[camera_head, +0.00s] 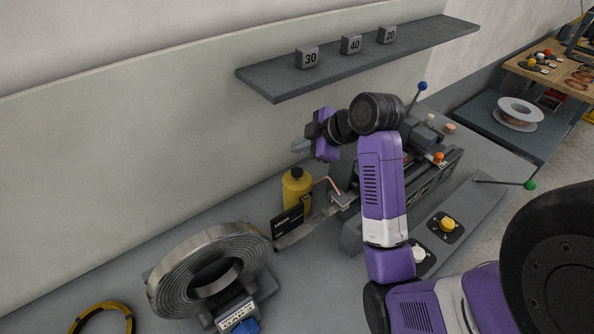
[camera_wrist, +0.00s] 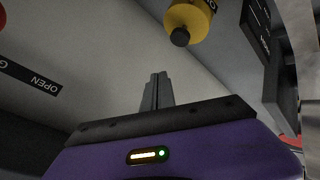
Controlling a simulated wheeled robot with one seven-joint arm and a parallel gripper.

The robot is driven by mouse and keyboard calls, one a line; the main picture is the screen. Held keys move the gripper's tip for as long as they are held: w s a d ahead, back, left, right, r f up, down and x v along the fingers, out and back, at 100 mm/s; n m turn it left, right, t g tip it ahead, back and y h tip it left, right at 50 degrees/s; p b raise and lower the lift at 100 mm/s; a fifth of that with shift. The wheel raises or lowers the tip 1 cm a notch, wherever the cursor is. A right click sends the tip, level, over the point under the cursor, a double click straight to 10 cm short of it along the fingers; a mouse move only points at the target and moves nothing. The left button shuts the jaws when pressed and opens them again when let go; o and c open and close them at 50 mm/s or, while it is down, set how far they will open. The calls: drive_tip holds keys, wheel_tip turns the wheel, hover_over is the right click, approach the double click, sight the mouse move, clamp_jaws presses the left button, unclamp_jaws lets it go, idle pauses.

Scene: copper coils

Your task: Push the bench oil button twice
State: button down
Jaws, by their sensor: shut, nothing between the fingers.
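A yellow round button (camera_head: 447,224) sits on a dark plate on the bench, right of my arm. A white button (camera_head: 418,254) sits on another dark plate just nearer, partly hidden by my arm. I cannot read which one is the oil button. A yellow bottle (camera_head: 297,192) with a dark cap stands on the bench near the wall; it also shows at the top of the wrist view (camera_wrist: 188,20). My gripper (camera_head: 299,146) is above and beyond the bottle, near the wall, far from both buttons. In the wrist view its fingers (camera_wrist: 155,92) are together and empty.
A large metal coil (camera_head: 215,262) stands at front left, with a yellow ring (camera_head: 102,318) beside it. A black sign (camera_head: 288,226) stands by the bottle. A machine with a blue-knobbed lever (camera_head: 422,86) is behind my arm. A grey shelf (camera_head: 360,60) hangs above; a green-knobbed lever (camera_head: 529,185) projects right.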

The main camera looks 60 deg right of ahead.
idle(0.3)
drive_tip(key=shift+w+a+f, duration=0.1)
drive_tip(key=shift+a+f, duration=0.05)
drive_tip(key=shift+f, duration=0.1)
drive_tip(key=s+a+f+m+t+h+b, duration=0.25)
drive_tip(key=a+f+m, duration=0.2)
drive_tip(key=a, duration=0.55)
drive_tip(key=s+a+f+m+t+h+b, duration=0.1)
drive_tip(key=s+a+f+m+t+b, duration=0.2)
drive_tip(key=a+f, duration=0.45)
drive_tip(key=s+a+r+n+y+b, duration=0.1)
drive_tip(key=s+a+y, duration=0.4)
drive_tip(key=s+a, duration=1.1)
drive_tip(key=shift+s+r+y+b, duration=0.35)
drive_tip(key=shift+s+b, duration=0.15)
drive_tip(key=shift+s, duration=0.05)
drive_tip(key=shift+d, duration=0.1)
